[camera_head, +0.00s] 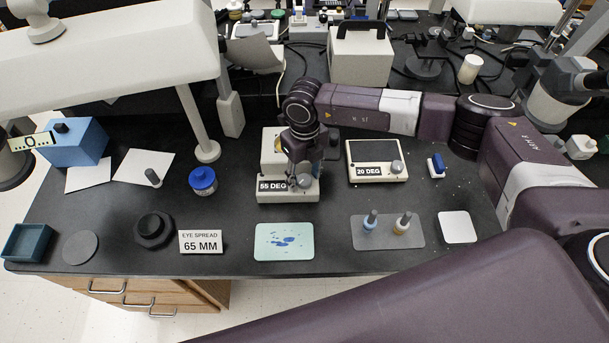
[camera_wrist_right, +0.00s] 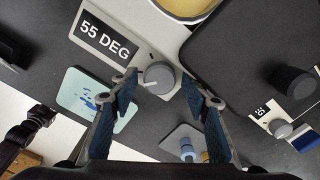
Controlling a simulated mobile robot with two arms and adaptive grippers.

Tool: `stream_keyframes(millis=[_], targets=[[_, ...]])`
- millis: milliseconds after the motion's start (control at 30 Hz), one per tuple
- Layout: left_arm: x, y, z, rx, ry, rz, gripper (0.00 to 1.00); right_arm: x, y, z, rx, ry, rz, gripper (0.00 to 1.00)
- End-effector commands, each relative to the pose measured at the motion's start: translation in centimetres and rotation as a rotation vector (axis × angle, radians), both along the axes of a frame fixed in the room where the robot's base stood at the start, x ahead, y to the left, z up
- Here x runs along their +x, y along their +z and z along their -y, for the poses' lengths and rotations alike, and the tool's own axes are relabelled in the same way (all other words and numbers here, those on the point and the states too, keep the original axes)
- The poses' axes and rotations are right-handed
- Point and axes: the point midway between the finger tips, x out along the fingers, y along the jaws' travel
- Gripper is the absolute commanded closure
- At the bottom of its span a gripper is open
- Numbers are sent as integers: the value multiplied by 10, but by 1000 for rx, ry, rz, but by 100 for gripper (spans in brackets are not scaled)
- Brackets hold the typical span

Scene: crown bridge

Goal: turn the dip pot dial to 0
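The dip pot (camera_head: 272,146) is a cream unit with a round pot on top and a "55 DEG" display (camera_head: 272,186). Its grey dial (camera_wrist_right: 159,77) has a pale pointer mark toward the lower left in the right wrist view. My right gripper (camera_wrist_right: 160,82) is open, with one finger on each side of the dial and a small gap visible at each side. I cannot tell whether the fingertips reach down to the dial's height. In the head view the right gripper (camera_head: 301,182) covers most of the dial.
A hot plate (camera_head: 375,153) reading "20 DEG" with its own dial stands to the right. In front lie a stained pale mat (camera_head: 284,242) and a grey mat (camera_head: 381,244) with two small bottles.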

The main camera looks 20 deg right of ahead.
Motion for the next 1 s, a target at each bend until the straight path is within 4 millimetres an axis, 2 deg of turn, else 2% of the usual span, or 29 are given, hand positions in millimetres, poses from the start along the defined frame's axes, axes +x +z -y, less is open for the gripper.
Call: stream_keyframes(millis=[233,367,467,800,1000], targets=[[-2,0,-2,3,0,-3,60,-1,-1,0,0,0,-1,53],[-3,0,-3,4,0,-4,60,0,5,0,0,-1,1,53],[-2,0,-2,3,0,-3,60,0,19,0,0,0,2,53],[-1,0,0,0,0,-1,60,0,90,0,1,0,3,53],[-1,0,0,0,0,-1,60,-1,114,0,0,0,0,53]])
